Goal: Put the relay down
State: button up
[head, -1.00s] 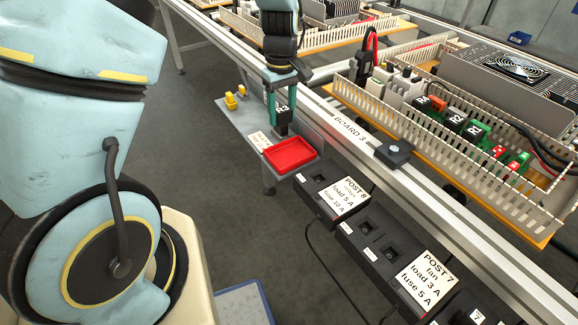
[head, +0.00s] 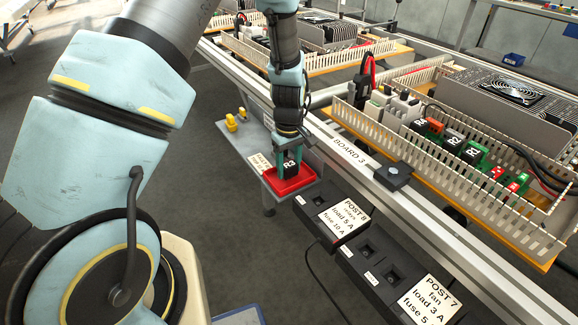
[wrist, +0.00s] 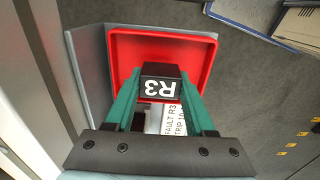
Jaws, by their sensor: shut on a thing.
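A black relay marked R3 (head: 289,166) is between the green fingers of my gripper (head: 289,158), which is shut on it. In the head view the relay is over the red tray (head: 308,182) on the small grey shelf. In the wrist view the relay (wrist: 160,84) is at the near edge of the red tray (wrist: 190,52), held between both fingers (wrist: 160,95). I cannot tell whether its underside touches the tray. The tray looks otherwise empty.
A printed card (wrist: 172,122) lies beside the tray on the grey shelf (head: 228,130). Yellow parts (head: 231,122) stand at the shelf's far end. Black posts with labels (head: 340,215) and the rail with BOARD 3 (head: 350,150) are to the right.

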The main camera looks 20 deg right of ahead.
aim_at(289, 164)
jog(key=o, duration=1.2)
jog(key=shift+f, duration=0.1)
notch_tip(289, 164, up, 12)
jog(key=w+a+r+m, duration=0.1)
jog(key=a+r, duration=0.2)
jog(key=a, duration=0.5)
jog(key=w+a+r, duration=0.1)
jog(key=a+r, duration=0.1)
jog(key=a, duration=0.7)
jog(key=s+a, duration=0.2)
jog(key=a, duration=0.2)
jog(key=s+a+r+m+t, duration=0.1)
jog(key=s+a, duration=0.1)
jog(key=a, duration=0.2)
jog(key=s+a+r+m, duration=0.1)
jog(key=s+a, duration=0.1)
jog(key=a, duration=0.3)
jog(key=shift+s+a+r+t+b, duration=0.1)
jog(key=shift+s+r+t+b, duration=0.05)
jog(key=shift+r+t+b, duration=0.15)
